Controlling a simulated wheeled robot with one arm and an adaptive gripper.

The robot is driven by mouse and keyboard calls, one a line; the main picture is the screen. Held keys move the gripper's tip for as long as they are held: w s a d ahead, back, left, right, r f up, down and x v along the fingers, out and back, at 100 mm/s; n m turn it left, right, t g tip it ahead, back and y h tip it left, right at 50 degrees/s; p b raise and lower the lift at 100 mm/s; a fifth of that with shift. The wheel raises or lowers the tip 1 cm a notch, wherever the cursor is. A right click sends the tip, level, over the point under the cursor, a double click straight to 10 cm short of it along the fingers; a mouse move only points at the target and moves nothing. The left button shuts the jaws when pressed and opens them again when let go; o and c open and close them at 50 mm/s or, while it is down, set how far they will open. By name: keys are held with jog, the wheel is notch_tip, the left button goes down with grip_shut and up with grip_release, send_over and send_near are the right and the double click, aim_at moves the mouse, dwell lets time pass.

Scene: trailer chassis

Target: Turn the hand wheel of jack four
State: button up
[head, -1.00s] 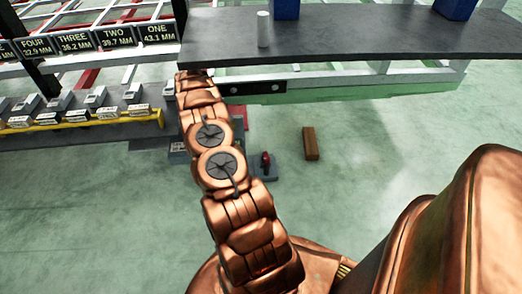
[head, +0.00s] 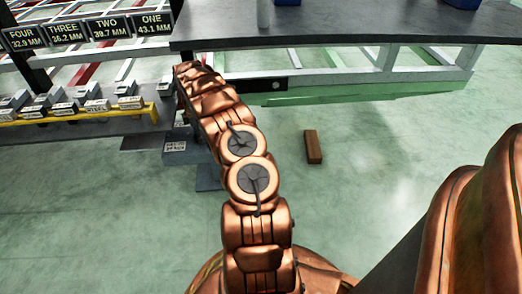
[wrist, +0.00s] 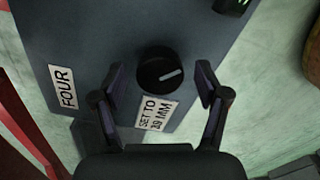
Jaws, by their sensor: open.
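In the wrist view, a black round hand wheel (wrist: 154,75) with a white pointer line sits on a dark grey panel (wrist: 110,30). A label on the panel reads FOUR (wrist: 63,87), and another reads SET TO 39 MM (wrist: 157,114). My gripper (wrist: 161,80) is open, with one finger on each side of the wheel; I cannot tell whether either finger touches it. In the head view, the FOUR display (head: 24,39) reads 32.9 MM. My arm hides the gripper and wheel there.
Displays for THREE (head: 65,32), TWO (head: 106,27) and ONE (head: 151,23) stand in a row. A yellow rail (head: 75,117) with several small labelled boxes is at left. A dark table (head: 350,32) stands at the back. A brown block (head: 313,147) lies on the open green floor.

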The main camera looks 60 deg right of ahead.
jog(key=shift+f+n+b, duration=0.2)
jog(key=shift+n+b, duration=2.4)
jog(key=shift+b, duration=1.35)
